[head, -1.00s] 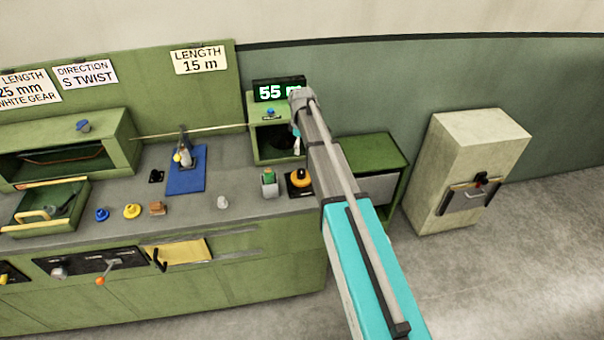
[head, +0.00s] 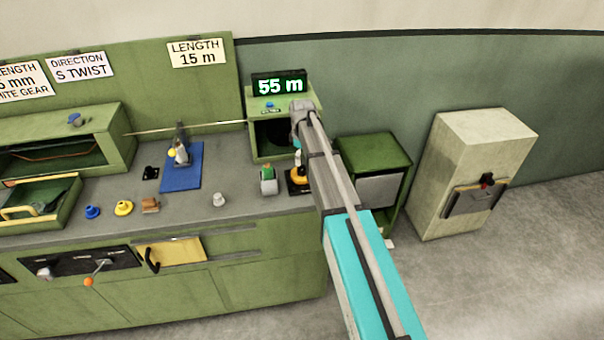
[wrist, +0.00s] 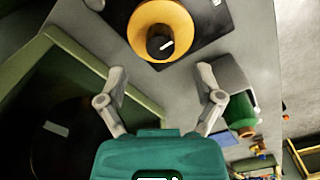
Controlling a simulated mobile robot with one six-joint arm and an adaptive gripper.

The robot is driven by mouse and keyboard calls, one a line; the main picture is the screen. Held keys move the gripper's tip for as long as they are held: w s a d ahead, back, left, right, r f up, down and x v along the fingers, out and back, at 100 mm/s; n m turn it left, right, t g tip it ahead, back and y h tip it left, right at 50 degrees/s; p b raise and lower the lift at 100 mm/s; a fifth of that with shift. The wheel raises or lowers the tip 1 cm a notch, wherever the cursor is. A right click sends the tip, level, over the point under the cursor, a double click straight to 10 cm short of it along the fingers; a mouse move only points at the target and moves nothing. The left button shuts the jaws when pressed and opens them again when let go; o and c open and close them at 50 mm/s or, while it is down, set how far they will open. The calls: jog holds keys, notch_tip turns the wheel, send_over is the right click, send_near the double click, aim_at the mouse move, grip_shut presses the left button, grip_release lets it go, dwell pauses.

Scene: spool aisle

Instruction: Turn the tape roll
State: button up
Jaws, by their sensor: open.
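An orange-yellow roll, which looks like the tape roll (head: 297,179), sits on a black base plate on the bench top, partly hidden by my gripper in the head view. In the wrist view the roll (wrist: 178,17) is at the top centre, with a dark round hub bearing a white mark. My gripper (wrist: 161,71) is open and empty, its two fingers spread below the roll in that picture. The fingers appear apart from the roll. In the head view my arm hides most of the gripper.
A green-topped grey holder (head: 268,182) stands just left of the roll. A green housing (head: 259,139) with a dark opening is close behind, under a display (head: 279,83) reading 55 m. A blue mat (head: 181,168) and small coloured knobs lie further left.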

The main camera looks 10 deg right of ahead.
aim_at(302, 167)
jog(key=shift+f+b, duration=2.55)
jog(key=shift+f, duration=0.3)
jog(key=c, duration=1.2)
